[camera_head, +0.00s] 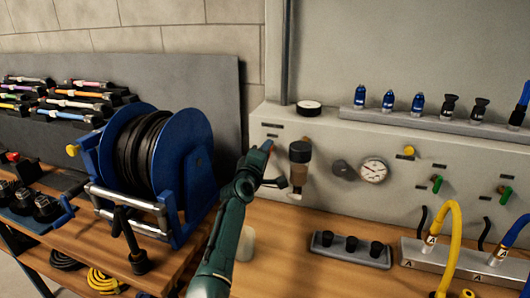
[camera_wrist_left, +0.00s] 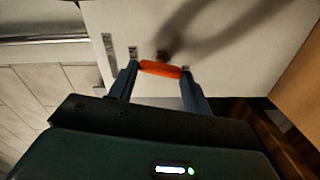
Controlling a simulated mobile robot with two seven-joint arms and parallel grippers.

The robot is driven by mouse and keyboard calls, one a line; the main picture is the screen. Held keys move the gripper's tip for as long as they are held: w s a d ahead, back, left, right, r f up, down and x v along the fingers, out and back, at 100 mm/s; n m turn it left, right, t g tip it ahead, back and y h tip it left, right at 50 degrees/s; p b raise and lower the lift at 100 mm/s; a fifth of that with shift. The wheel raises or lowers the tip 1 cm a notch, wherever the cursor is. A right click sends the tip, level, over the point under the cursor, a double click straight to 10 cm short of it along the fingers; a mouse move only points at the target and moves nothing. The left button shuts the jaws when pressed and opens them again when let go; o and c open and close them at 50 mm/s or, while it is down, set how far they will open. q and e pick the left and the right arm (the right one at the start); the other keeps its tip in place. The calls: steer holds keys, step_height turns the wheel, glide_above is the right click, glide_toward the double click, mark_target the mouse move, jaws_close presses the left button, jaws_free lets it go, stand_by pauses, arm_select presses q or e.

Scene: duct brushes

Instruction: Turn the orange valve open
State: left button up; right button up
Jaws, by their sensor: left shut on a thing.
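The orange valve (camera_wrist_left: 160,69) shows in the left wrist view as a short orange handle on a pale panel. It spans the gap between the two blue-grey fingers of my left gripper (camera_wrist_left: 158,78), which are shut on it. In the head view my left gripper (camera_head: 272,176) is up against the left part of the pale panel, beside a dark filter with a clear bowl (camera_head: 299,165). Only a small orange bit of the valve shows there, with the rest hidden behind the gripper. My right gripper is not in view.
A blue hose reel (camera_head: 190,150) stands left of my arm. A dark knob (camera_head: 343,170) and a round gauge (camera_head: 373,170) sit right of the filter. A grey block with black plugs (camera_head: 350,248) lies on the wooden bench (camera_head: 290,270).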

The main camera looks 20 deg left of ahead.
arm_select(q)
steer(key=shift+n, duration=1.2)
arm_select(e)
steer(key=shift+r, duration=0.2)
arm_select(q)
steer(key=shift+p, duration=0.3)
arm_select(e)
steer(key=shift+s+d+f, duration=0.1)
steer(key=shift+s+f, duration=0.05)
arm_select(q)
steer(key=o, duration=1)
steer(key=shift+s+f, duration=0.1)
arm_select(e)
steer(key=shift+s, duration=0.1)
